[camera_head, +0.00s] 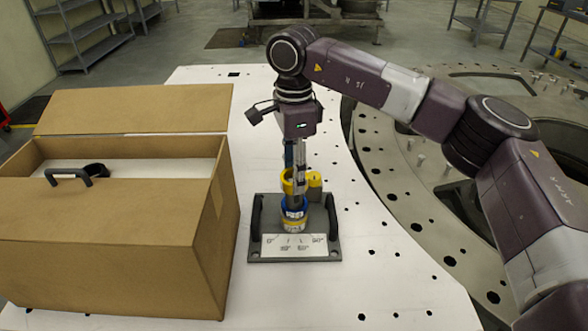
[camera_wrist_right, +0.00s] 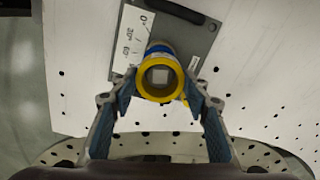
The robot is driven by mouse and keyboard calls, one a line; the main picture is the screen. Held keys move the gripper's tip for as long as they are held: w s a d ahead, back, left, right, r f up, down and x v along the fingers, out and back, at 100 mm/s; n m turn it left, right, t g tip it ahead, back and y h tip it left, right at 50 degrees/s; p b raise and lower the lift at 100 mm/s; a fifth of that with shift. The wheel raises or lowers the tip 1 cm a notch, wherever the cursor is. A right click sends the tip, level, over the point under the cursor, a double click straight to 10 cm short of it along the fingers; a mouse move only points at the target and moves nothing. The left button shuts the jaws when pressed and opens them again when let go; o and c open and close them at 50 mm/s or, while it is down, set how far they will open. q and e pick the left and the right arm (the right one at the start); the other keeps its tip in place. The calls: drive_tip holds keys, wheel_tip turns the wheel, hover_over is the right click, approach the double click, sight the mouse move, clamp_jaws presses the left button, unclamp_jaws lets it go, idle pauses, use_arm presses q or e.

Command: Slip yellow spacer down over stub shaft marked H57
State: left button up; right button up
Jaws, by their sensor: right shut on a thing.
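The yellow spacer (camera_head: 287,184) is a ring, held by my right gripper (camera_head: 295,180) above a post with blue and yellow bands (camera_head: 293,212). In the right wrist view the spacer (camera_wrist_right: 143,82) sits between the fingertips of my right gripper (camera_wrist_right: 161,88). Its hole faces the camera, and a pale square end shows through it. A blue band (camera_wrist_right: 159,48) shows just beyond the ring. I cannot tell whether the ring touches the post. No H57 marking is readable. My left gripper is not in view.
The post stands on a dark plate (camera_head: 334,248) with two upright handles and a white label (camera_head: 290,246). Another yellow piece (camera_head: 315,180) is close right of the spacer. An open cardboard box (camera_head: 110,240) stands left. The white tabletop (camera_head: 385,295) is clear at front right.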

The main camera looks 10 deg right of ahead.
drive_tip(key=shift+f+b, duration=1.55)
drive_tip(key=shift+f, duration=0.95)
drive_tip(key=o, duration=1.3)
wheel_tip(320, 180, up, 12)
